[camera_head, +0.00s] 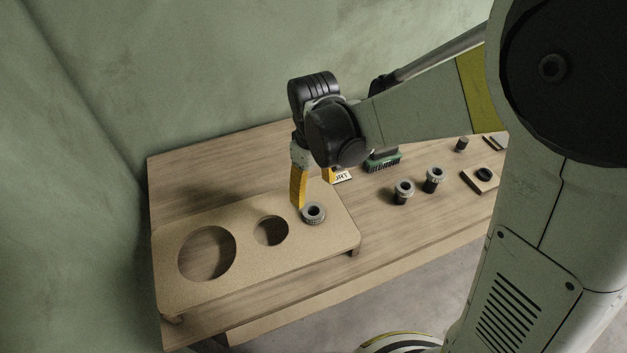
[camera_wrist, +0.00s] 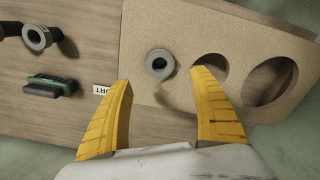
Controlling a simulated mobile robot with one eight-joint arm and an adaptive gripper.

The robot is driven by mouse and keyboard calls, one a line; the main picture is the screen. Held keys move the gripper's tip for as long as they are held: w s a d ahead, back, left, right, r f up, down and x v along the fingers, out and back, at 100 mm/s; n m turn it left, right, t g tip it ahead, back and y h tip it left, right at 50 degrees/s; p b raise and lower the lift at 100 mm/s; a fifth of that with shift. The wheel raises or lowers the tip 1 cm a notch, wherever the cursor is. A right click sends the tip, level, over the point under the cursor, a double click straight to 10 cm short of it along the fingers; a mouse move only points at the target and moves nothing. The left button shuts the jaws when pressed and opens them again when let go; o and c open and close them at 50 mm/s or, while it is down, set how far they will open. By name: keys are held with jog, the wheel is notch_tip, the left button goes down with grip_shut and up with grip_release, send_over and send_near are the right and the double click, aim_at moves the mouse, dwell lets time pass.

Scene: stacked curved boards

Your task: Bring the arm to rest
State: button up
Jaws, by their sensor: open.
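My gripper (camera_wrist: 165,115) is open and empty, its two yellow fingers spread wide in the wrist view. In the head view my gripper (camera_head: 315,188) points down over the right part of the raised board. A grey ring-topped part (camera_head: 314,213) sits at the right end of the board, just in front of the fingers. In the wrist view this part (camera_wrist: 160,64) lies beyond the fingertips, and I see no contact. My arm (camera_head: 420,110) reaches in from the right and hides part of the table behind it.
The raised board (camera_head: 215,292) has two open round holes, one large and one smaller. Two grey-topped dark parts (camera_head: 404,191) (camera_head: 435,178), a green brush-like block (camera_head: 383,163), a small label (camera_head: 342,176) and a square block (camera_head: 481,180) are on the wooden table (camera_head: 190,160). A green wall (camera_head: 180,60) stands behind.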

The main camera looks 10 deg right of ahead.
jog(key=shift+r, duration=1.4)
jog(key=s+d+m+t+b, duration=0.7)
jog(key=s+d+b, duration=0.2)
jog(key=d, duration=0.4)
jog(key=shift+s+d+r+m, duration=0.25)
jog(key=shift+s+r+m, duration=0.05)
jog(key=shift+s, duration=0.55)
